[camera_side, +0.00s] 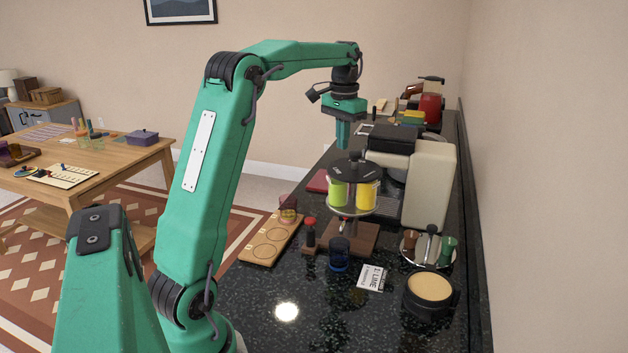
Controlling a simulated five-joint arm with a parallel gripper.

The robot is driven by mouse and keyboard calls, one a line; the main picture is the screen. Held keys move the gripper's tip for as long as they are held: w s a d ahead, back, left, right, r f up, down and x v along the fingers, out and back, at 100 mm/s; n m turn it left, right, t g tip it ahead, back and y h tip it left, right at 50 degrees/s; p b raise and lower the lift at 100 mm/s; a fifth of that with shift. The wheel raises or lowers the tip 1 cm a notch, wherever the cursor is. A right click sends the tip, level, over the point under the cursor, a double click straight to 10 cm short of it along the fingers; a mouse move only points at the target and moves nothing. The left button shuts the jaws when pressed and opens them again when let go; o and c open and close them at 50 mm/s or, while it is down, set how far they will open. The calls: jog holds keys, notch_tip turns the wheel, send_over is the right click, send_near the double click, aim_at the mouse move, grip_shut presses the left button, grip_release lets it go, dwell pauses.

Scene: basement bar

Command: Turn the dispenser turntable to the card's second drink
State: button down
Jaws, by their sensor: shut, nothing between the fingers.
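The dispenser turntable (352,207) stands on a wooden base on the dark counter. It carries a lime-green container (338,193) on the left and a yellow container (366,194) on the right under a dark top plate; its far side is hidden. My gripper (343,146) points down above and slightly left of the top plate, shut and empty. I cannot tell whether its tips touch the turntable. The white card (372,277) lies in front of the base. Its top line seems to read "1: LIME"; the smaller line below is unreadable.
A dark blue glass (339,258) stands before the base. A wooden board with rings (262,250) lies left, with a glass (288,210) at its far end. A cream machine (428,185) stands close right, and a round tan-topped container (430,290) front right.

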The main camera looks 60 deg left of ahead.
notch_tip(320, 180, up, 4)
jog(key=shift+f, duration=0.1)
dwell(0.4)
jog(key=d, duration=0.1)
jog(key=w+d+r, duration=0.1)
jog(key=shift+d, duration=0.35)
send_over(351, 173)
jog(key=shift+s+d+f, duration=0.1)
jog(key=shift+s+f, duration=0.05)
jog(key=shift+f, duration=3.3)
jog(key=shift+w, duration=0.2)
